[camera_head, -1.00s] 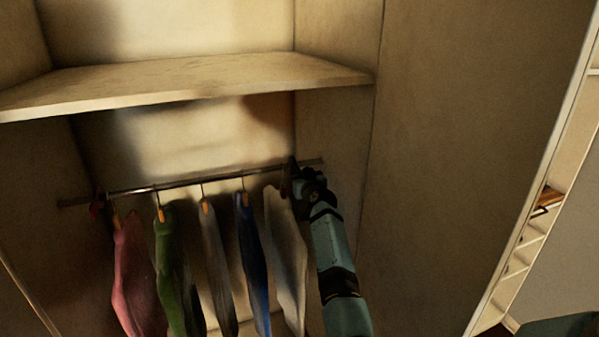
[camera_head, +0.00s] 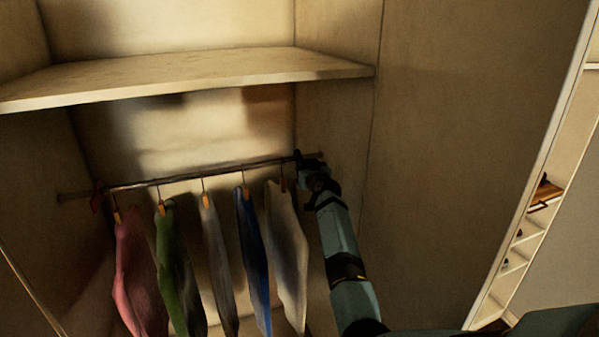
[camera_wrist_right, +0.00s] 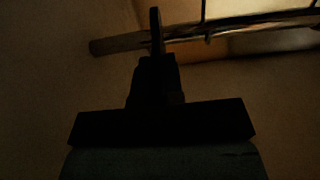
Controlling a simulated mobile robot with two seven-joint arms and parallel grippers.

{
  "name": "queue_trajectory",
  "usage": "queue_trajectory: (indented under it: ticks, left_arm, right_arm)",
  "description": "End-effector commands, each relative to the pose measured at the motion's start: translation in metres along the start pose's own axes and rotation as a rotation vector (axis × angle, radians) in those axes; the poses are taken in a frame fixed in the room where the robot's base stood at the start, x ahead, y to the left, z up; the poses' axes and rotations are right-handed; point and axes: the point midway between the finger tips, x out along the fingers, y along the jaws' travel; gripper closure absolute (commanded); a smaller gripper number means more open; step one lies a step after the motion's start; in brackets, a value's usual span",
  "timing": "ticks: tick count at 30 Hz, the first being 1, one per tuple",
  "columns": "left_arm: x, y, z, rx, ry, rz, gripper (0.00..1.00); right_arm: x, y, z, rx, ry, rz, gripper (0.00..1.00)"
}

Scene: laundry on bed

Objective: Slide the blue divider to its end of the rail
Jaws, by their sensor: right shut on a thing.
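The metal rail (camera_head: 200,176) runs across the closet and also crosses the top of the right wrist view (camera_wrist_right: 240,28). My right gripper (camera_head: 302,162) is at the rail near its right end, right of the last hanger. It is shut on a thin dark piece at the rail (camera_wrist_right: 155,32), which I take for the blue divider; its colour is too dark to read, and the gripper mostly hides it in the head view. The rail's end (camera_wrist_right: 105,46) shows just left of this piece in the wrist view. My left gripper is not in view.
Pink (camera_head: 138,275), green (camera_head: 178,270), grey (camera_head: 218,260), blue (camera_head: 252,250) and white (camera_head: 287,250) garments hang left of my right gripper. A red divider (camera_head: 97,199) is near the rail's left end. A shelf (camera_head: 190,75) lies above; the closet's right wall (camera_head: 345,120) is close.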

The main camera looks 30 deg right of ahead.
Motion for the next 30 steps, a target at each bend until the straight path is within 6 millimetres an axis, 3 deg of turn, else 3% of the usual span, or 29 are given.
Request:
queue_trajectory:
  ticks: [1,5,14,15,18,30]
  left_arm:
    - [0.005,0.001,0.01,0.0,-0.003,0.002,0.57]
    - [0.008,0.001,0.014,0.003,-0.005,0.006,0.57]
    - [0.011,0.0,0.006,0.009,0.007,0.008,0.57]
    - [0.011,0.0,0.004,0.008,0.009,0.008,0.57]
    - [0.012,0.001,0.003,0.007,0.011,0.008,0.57]
    - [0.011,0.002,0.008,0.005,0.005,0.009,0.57]
  right_arm:
    - [0.002,0.01,0.004,-0.005,0.003,0.003,1.0]
    - [0.005,0.024,0.002,-0.003,0.003,0.003,1.0]
    - [0.006,0.026,0.0,0.0,0.001,0.001,1.0]
    - [0.006,0.026,0.0,0.0,0.0,0.001,0.87]
    - [0.006,0.026,0.0,0.0,0.0,0.001,0.66]
    - [-0.002,0.026,0.002,0.0,0.0,0.001,0.66]
